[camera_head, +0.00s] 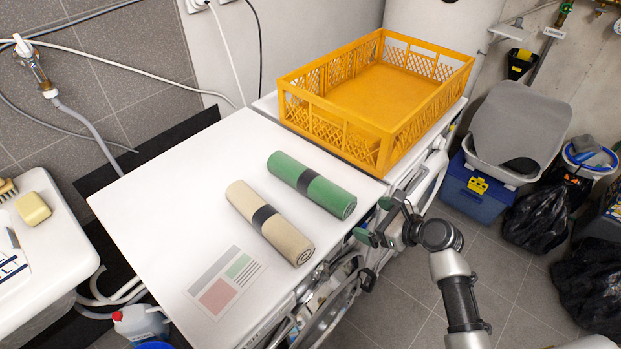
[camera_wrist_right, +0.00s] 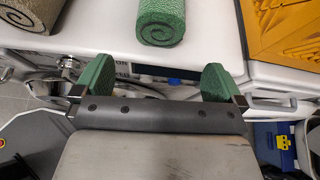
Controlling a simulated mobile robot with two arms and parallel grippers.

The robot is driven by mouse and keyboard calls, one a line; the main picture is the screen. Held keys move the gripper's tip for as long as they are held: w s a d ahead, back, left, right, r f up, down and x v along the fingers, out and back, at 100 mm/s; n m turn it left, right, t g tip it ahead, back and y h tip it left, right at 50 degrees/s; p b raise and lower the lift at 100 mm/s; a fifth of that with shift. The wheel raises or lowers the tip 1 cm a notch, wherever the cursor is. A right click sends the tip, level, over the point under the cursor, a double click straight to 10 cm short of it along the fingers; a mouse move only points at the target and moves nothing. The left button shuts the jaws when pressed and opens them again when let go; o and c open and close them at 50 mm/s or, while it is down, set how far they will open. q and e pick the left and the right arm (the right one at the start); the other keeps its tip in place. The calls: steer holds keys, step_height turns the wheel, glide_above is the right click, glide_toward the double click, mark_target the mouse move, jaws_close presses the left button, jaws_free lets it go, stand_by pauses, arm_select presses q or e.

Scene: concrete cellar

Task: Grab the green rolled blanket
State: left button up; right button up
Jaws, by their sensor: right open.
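The green rolled blanket (camera_head: 312,185) lies on the white worktop, with a dark band around its middle. Its rolled end (camera_wrist_right: 161,28) shows at the top of the right wrist view. A beige rolled blanket (camera_head: 269,221) with a similar band lies beside it to the left; its end shows in the wrist view (camera_wrist_right: 36,14). My right gripper (camera_head: 376,222) is open and empty, with green fingertips. It is in front of the worktop's edge, apart from the green roll. In the wrist view its fingers (camera_wrist_right: 157,84) are spread, with the green roll ahead between them. My left gripper is not in view.
A yellow crate (camera_head: 386,143) stands on the worktop behind and right of the rolls. A printed sheet (camera_head: 226,282) lies at the front left. A white sink (camera_head: 52,262) is at the far left. A blue box (camera_head: 474,190) and black bags (camera_head: 541,213) stand on the floor at right.

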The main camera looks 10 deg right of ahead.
mark_target(339, 198)
steer(key=r, duration=0.2)
steer(key=w+a+r, duration=0.1)
steer(key=shift+r+m+y, duration=0.15)
steer(key=shift+m+y, duration=0.25)
steer(key=x, duration=0.4)
steer(key=shift+w+a, duration=0.1)
steer(key=shift+a, duration=0.05)
steer(key=shift+x, duration=2.75)
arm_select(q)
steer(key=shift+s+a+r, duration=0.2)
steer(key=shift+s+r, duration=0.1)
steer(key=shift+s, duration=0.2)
arm_select(e)
steer(key=shift+c, duration=0.5)
steer(key=shift+c, duration=1.1)
steer(key=c, duration=0.7)
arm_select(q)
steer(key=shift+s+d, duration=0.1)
arm_select(e)
steer(key=shift+w, duration=0.1)
steer(key=shift+c, duration=1)
steer(key=shift+r, duration=0.1)
